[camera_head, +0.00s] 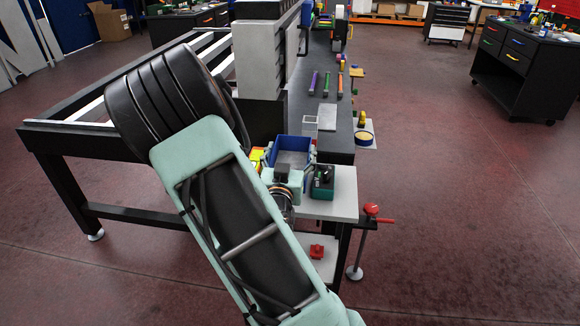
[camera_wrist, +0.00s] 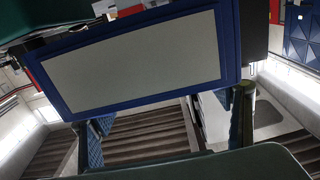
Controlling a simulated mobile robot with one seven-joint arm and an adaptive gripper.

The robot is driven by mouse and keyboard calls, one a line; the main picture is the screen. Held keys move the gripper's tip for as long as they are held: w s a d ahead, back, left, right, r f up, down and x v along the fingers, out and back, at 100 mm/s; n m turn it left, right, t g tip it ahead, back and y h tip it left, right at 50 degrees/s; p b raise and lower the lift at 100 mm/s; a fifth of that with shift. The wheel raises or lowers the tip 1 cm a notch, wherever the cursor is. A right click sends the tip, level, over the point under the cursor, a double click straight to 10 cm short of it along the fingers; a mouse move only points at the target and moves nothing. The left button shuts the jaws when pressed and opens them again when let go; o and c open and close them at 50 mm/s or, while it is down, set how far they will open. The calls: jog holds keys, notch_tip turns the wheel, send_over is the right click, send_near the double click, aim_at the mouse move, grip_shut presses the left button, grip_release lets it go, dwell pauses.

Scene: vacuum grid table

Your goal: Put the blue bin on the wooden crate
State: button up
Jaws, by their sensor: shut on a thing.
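The blue bin (camera_head: 293,157) is at the near end of the bench in the head view, with a blue rim and a greyish inside. In the wrist view the bin (camera_wrist: 140,62) fills the upper middle as a tilted pale panel with a blue border. My gripper (camera_wrist: 172,106) is shut on the bin, its fingers at the bin's lower edge in that view. In the head view my arm hides part of the bin and the gripper's fingertips. I cannot make out the wooden crate for certain. Brown slats (camera_wrist: 143,132) show beyond the bin in the wrist view.
A small green container (camera_head: 323,182) stands close to the bin's right on a pale side table (camera_head: 342,200). A red-handled clamp (camera_head: 372,209) sticks out right of it. The dark bench (camera_head: 345,125) holds several tools.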

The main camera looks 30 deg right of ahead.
aim_at(293, 151)
jog(key=shift+w+d+f, duration=0.2)
jog(key=shift+w+f, duration=0.5)
jog(key=shift+f, duration=0.15)
jog(key=shift+w+f+b, duration=0.1)
jog(key=shift+f+b, duration=0.3)
jog(key=shift+f, duration=1.2)
jog(key=shift+f, duration=0.15)
jog(key=o, duration=1.3)
jog(key=shift+f, duration=0.1)
jog(key=o, duration=0.4)
jog(key=shift+o, duration=0.2)
jog(key=shift+r, duration=0.2)
